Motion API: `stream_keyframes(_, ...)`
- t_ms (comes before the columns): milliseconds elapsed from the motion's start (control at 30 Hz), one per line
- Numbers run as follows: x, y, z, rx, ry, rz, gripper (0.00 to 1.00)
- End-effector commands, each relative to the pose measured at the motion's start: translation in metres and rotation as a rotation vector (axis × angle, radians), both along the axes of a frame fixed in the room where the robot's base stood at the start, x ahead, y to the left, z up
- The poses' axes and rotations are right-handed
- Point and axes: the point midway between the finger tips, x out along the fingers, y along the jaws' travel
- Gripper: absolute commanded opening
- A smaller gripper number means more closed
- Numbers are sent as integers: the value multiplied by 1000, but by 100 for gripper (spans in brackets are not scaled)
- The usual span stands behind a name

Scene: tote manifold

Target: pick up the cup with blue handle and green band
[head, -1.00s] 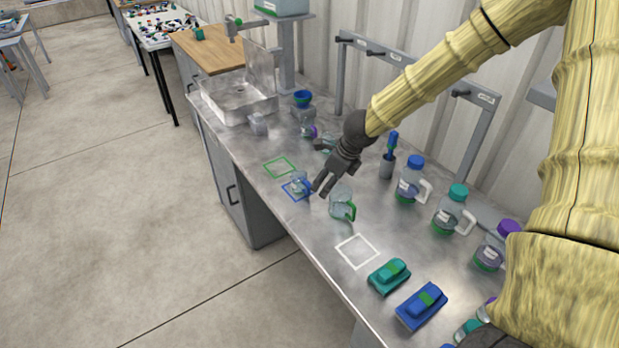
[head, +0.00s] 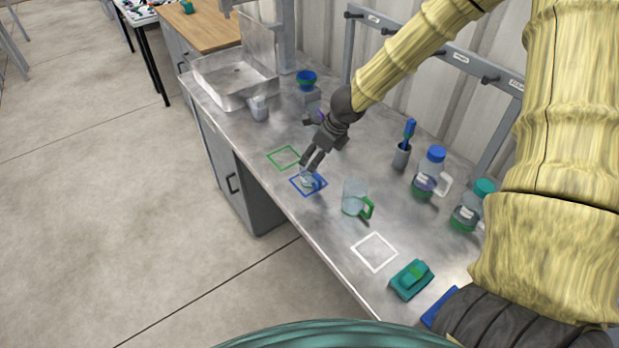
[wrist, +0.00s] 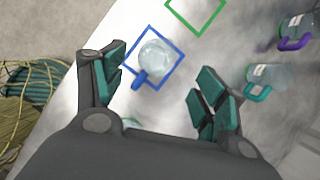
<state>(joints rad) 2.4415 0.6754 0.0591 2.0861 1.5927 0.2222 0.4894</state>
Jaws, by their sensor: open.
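A clear cup with a blue handle (wrist: 153,58) stands inside the blue square outline on the bench. It also shows, small, in the head view (head: 307,181), partly behind my fingers. I cannot make out a green band on it. My gripper (wrist: 163,72) is open and empty, above the bench near this cup. In the wrist view the cup lies ahead, between the lines of the two fingers, with its handle toward the lower left. In the head view my gripper (head: 311,161) is just above the cup.
A clear cup with a green handle (head: 354,197) stands to the right. Cups with purple (wrist: 298,28) and teal (wrist: 270,77) handles stand at the right of the wrist view. Bottles (head: 430,172) and a holder (head: 401,155) line the back. The green outline (head: 284,158) is empty.

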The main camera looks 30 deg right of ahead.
Motion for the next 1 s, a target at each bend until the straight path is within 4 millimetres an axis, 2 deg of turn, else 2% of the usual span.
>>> stream_keyframes(33, 2, 1, -9, -1, 2, 0, 72)
stream_keyframes(100, 4, 2, -14, -1, 1, 1, 72)
stream_keyframes(367, 8, 6, -25, 0, 1, 2, 72)
stream_keyframes(600, 15, 15, -53, 2, 2, 2, 72)
stream_keyframes(800, 21, 18, -65, 2, 1, 3, 72)
stream_keyframes(1000, 23, 19, -68, 1, 0, 4, 72)
